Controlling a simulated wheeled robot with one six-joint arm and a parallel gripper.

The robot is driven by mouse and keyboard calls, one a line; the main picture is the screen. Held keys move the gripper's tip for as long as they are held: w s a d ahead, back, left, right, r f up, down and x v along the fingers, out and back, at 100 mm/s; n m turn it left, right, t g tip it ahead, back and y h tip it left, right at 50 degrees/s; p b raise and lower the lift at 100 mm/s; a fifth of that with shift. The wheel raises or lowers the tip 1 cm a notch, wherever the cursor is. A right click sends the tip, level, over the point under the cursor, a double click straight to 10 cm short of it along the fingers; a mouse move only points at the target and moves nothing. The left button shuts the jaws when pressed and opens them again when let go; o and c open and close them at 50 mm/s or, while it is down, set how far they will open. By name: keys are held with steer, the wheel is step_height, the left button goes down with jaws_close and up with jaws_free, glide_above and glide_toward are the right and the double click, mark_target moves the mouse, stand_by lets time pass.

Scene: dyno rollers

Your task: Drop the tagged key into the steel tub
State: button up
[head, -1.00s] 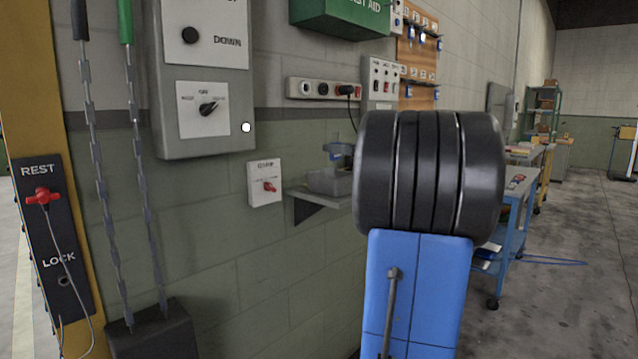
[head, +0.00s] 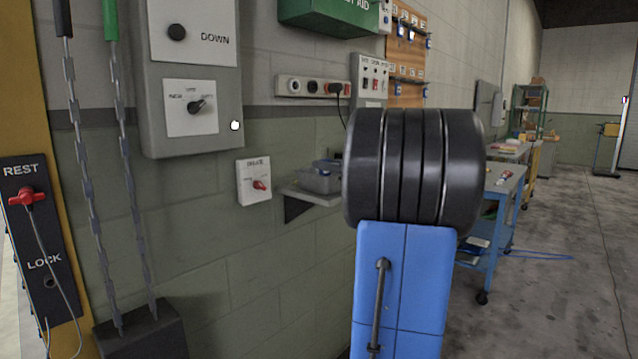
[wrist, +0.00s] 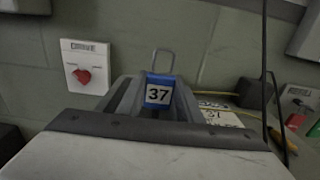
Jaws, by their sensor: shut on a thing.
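In the wrist view, my gripper (wrist: 157,102) is shut on a key tag (wrist: 158,92). The tag is blue with a white label reading 37, and a thin metal loop stands up above it. The key itself cannot be made out. The tub cannot be clearly made out in the wrist view.
The black roll (head: 412,168) on a blue body (head: 400,290) blocks much of the centre. A red switch (head: 258,184) is on the wall left of the shelf; chains (head: 85,170) hang further left. A blue cart (head: 505,200) stands at right, beside open floor.

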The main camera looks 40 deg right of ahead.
steer(key=o, duration=1.1)
steer(key=s, duration=0.5)
steer(key=s+d, duration=0.1)
steer(key=s, duration=1.1)
steer(key=shift+s+d, duration=0.15)
steer(key=shift+d, duration=0.05)
